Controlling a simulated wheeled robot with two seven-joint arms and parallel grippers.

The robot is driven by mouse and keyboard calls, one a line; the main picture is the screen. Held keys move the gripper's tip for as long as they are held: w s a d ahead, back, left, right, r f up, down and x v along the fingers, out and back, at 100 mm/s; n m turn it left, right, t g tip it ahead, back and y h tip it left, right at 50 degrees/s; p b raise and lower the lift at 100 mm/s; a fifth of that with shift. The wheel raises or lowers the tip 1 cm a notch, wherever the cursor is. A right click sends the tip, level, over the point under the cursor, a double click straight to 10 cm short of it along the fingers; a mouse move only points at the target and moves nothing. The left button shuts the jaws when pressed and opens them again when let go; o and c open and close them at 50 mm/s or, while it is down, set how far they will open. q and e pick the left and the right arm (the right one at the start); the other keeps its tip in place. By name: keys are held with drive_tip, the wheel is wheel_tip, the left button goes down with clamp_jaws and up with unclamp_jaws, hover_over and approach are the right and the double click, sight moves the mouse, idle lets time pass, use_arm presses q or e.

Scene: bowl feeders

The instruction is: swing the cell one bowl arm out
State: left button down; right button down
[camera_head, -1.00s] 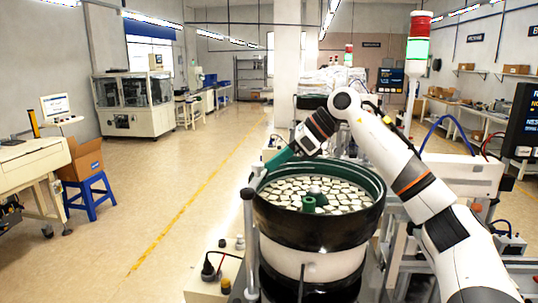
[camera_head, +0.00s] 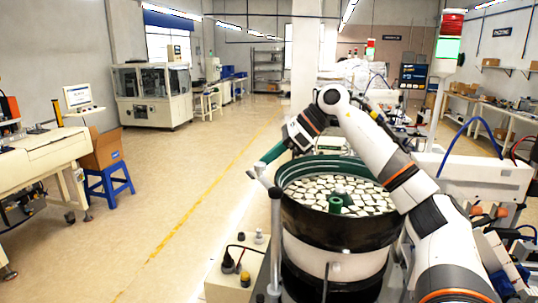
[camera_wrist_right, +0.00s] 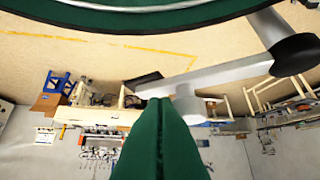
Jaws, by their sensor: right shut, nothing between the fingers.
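The near bowl feeder has a black outer wall (camera_head: 335,232) and a green inside, with many pale flat parts. A grey post (camera_head: 276,235) stands at its left side. The bowl arm (camera_head: 262,178) is a short grey bar at the post's top, pointing up-left, away from the bowl. In the right wrist view the bar (camera_wrist_right: 235,72) runs from a black knob, with a round peg below it. My right gripper (camera_head: 257,168) has green fingers, shut and empty, at the bar's outer end; in the wrist view its fingertips (camera_wrist_right: 160,100) overlap the bar. I cannot tell whether they touch. My left gripper is not in view.
A cream box (camera_head: 233,270) with black knobs stands left of the post. The floor (camera_head: 190,200) left of the bowl is clear. A blue stool (camera_head: 108,182) with a cardboard box (camera_head: 102,148) stands further left. A signal tower (camera_head: 447,45) rises behind my right arm.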

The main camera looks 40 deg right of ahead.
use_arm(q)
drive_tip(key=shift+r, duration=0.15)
use_arm(e)
drive_tip(key=shift+w+a, duration=0.1)
drive_tip(key=shift+a, duration=0.1)
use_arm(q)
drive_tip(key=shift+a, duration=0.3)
use_arm(e)
drive_tip(key=shift+a, duration=0.1)
